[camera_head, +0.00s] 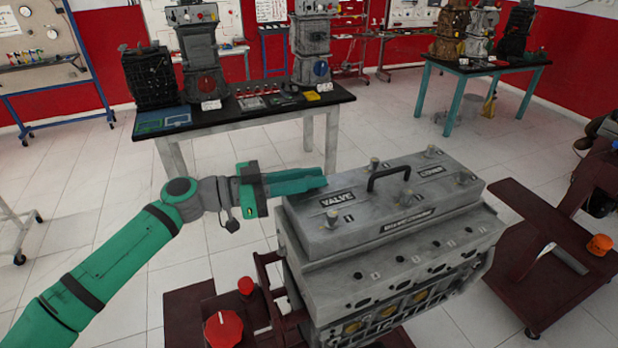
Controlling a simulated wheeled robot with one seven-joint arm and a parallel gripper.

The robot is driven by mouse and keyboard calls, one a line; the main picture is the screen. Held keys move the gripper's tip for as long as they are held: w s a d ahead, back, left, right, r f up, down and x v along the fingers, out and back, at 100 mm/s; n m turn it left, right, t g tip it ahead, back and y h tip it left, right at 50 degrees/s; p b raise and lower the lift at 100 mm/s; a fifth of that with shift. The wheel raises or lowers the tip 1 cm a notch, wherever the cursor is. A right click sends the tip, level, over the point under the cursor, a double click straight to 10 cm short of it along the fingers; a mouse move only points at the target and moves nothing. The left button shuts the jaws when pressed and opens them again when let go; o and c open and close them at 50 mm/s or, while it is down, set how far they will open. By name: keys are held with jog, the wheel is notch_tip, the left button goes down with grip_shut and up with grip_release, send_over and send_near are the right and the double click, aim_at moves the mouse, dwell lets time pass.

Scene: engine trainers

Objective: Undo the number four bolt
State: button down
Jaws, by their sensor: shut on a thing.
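The grey engine block (350,285) stands in the centre of the view. Its valve cover (372,228) carries a black handle (388,175) and several upright bolts. They include a front-left bolt (332,218), a front-middle bolt (406,198), a back-middle bolt (374,164), a back-right bolt (432,150) and a right-end bolt (462,178). Small number labels sit beside them; I cannot read which is four. My gripper (322,179) reaches in from the left, its green fingers pointing right over the cover's back-left end. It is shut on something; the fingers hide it.
A black-topped bench (245,110) with engines and small parts stands behind. A dark red stand (185,315) with red knobs is at the lower left. A dark red cart (540,250) with an orange piece is at the right. The white floor at the left is mostly clear.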

jog(key=n+t+y, duration=0.2)
jog(key=n+t, duration=0.1)
jog(key=t, duration=0.1)
jog(key=n+t+y, duration=0.3)
jog(key=t, duration=0.1)
jog(key=shift+s+d+n+t+y, duration=0.15)
jog(key=shift+n+t+y, duration=1.45)
jog(key=shift+n+y, duration=0.2)
jog(key=shift+y, duration=0.5)
jog(key=shift+n+y, duration=0.3)
jog(key=shift+y, duration=0.1)
jog(key=c, duration=1.7)
grip_release()
